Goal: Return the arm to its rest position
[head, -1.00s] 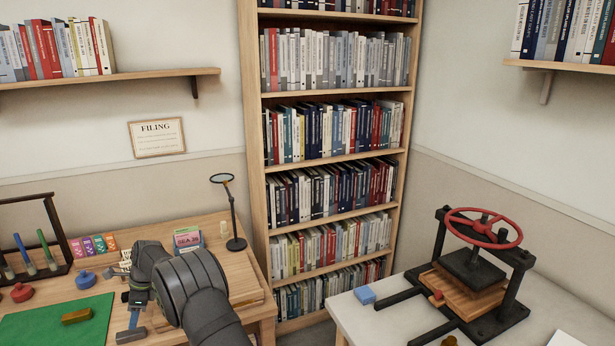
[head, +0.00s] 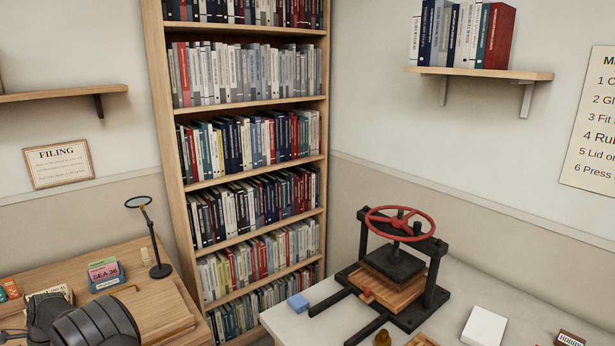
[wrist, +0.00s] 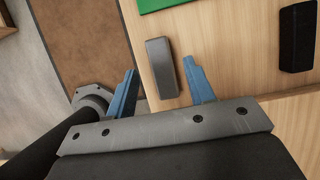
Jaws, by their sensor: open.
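My gripper (wrist: 163,88) shows in the wrist view with its two blue fingers spread apart and nothing held between them. A grey block (wrist: 162,68) lies on the wooden desk (wrist: 218,50) beyond the fingers, in line with the gap; I cannot tell how far below them it is. In the head view my arm's dark rounded links cover the lower left corner over the wooden desk (head: 158,305), and the gripper itself is out of frame there.
A black block (wrist: 297,38) and a green mat (wrist: 160,4) are on the desk. A magnifier stand (head: 152,240) and a card holder (head: 105,275) stand near my arm. A red-wheeled press (head: 400,260) and a blue block (head: 298,303) are on the white table (head: 290,325).

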